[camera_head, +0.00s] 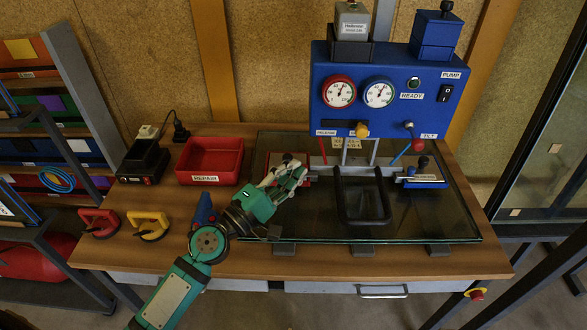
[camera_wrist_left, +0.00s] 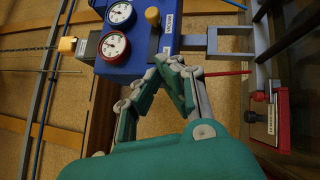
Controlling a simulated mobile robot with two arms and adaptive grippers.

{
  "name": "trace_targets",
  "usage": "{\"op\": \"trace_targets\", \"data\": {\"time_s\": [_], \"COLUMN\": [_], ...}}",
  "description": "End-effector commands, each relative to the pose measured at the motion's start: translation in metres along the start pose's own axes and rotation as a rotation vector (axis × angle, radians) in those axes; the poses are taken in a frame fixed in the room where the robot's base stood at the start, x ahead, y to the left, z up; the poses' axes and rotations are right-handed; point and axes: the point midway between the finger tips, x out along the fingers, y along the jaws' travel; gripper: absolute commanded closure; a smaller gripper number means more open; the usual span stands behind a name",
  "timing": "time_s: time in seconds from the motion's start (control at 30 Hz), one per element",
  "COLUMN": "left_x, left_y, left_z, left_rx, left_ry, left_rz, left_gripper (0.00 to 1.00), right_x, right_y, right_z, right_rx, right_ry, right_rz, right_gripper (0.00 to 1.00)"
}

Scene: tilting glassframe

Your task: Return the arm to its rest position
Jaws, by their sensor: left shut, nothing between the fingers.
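My left arm comes in from the lower left in the head view. My left gripper (camera_head: 296,175) is green and grey, shut and empty, above the left part of the glass pane (camera_head: 420,215) on the table. In the left wrist view its fingertips (camera_wrist_left: 168,62) meet with nothing between them, with the blue pump panel (camera_wrist_left: 150,35) behind them. The same blue pump panel (camera_head: 345,60) stands at the back of the table in the head view. My right gripper does not show.
A red repair tray (camera_head: 210,178) and a black box (camera_head: 142,165) stand at the table's back left. A red suction cup (camera_head: 100,222) and a yellow one (camera_head: 148,225) lie at the left. A black frame (camera_head: 362,198) stands right of my gripper. Shelves flank the left side.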

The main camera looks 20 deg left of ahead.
Motion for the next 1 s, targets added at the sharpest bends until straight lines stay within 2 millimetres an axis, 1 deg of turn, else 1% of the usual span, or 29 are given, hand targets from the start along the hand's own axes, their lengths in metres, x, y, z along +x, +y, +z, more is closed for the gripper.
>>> {"op": "trace_targets", "data": {"time_s": [0.1,0.27,0.37,0.43,0.47,0.5,0.57,0.6,0.67,0.7,0.77,0.8,0.9,1.0], "left_x": [0.000,-0.001,-0.008,-0.020,-0.028,-0.041,-0.066,-0.084,-0.111,-0.127,-0.151,-0.166,-0.199,-0.230], "left_y": [0.000,-0.002,-0.016,-0.036,-0.048,-0.066,-0.096,-0.114,-0.135,-0.146,-0.158,-0.164,-0.172,-0.174], "left_z": [0.000,0.003,0.021,0.045,0.056,0.070,0.085,0.090,0.091,0.090,0.085,0.082,0.072,0.063], "left_rx": [0.000,0.014,0.110,0.250,0.328,0.441,0.619,0.728,0.864,0.936,1.022,1.067,1.154,1.211], "left_ry": [0.000,-0.008,-0.061,-0.136,-0.175,-0.232,-0.321,-0.375,-0.443,-0.479,-0.526,-0.552,-0.608,-0.652], "left_rz": [0.000,-0.008,-0.063,-0.146,-0.194,-0.269,-0.402,-0.494,-0.623,-0.702,-0.811,-0.879,-1.031,-1.170], "left_gripper": [1.00,1.00,1.00,1.00,1.00,1.00,1.00,1.00,1.00,1.00,1.00,1.00,1.00,1.00], "right_x": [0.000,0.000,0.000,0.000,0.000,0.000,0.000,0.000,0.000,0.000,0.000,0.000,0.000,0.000], "right_y": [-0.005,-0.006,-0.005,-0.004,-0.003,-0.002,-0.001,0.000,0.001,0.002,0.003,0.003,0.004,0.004], "right_z": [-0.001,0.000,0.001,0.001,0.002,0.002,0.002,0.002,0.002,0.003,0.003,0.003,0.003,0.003], "right_rx": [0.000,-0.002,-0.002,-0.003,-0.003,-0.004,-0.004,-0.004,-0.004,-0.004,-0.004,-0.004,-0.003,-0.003], "right_ry": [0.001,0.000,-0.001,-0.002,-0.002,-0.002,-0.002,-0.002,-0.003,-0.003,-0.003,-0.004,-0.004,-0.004], "right_rz": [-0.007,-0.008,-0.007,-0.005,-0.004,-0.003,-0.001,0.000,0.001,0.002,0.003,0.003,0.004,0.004], "right_gripper": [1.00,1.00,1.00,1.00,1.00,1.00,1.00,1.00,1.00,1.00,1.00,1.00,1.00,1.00]}}
